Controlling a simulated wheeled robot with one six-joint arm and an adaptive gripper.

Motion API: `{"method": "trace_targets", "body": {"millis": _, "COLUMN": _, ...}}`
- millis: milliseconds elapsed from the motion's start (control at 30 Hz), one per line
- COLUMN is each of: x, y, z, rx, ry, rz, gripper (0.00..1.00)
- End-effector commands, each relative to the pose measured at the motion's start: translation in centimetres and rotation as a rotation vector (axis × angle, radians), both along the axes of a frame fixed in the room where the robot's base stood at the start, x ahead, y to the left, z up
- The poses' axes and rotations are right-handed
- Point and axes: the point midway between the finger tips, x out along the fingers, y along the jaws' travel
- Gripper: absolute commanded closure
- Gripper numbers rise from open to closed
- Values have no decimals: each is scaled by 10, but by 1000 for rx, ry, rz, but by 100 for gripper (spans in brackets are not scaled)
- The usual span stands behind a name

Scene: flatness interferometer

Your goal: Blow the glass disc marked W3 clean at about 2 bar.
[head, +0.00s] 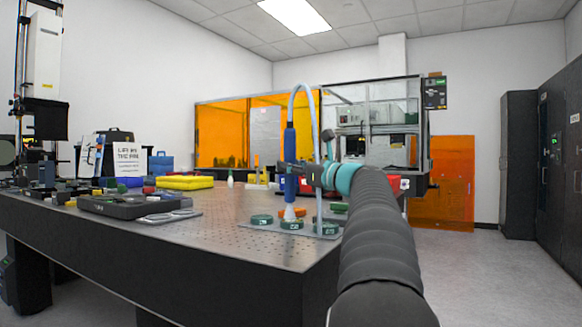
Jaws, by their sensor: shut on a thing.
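My gripper (291,176) is shut on a blue air-blow tool (290,142), held upright above the optical table. Its pale nozzle (289,213) points down, just above or behind a front green-rimmed disc holder (291,226); I cannot tell whether they touch. Other green holders stand at the right (326,230) and left (261,219), with an orange one (295,212) behind the nozzle. They sit on a grey plate (252,228). Pale labels show on the front holders, but they are too small to read, so I cannot tell which is W3. No pressure reading is legible.
A pale hose (303,86) arches from the tool's top and drops beside my arm. The perforated table (225,208) is clear left of the plate. A black tray (120,206), yellow cases (184,182) and a sign (130,160) stand farther left. A glazed enclosure (375,115) stands behind.

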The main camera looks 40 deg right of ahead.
Motion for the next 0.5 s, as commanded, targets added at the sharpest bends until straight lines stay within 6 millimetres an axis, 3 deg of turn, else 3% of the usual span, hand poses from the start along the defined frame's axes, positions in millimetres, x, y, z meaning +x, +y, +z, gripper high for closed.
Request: {"method": "trace_targets", "body": {"millis": 500, "x": -2, "y": 5, "z": 0, "rx": 0, "ry": -1, "rz": 0, "gripper": 100}}
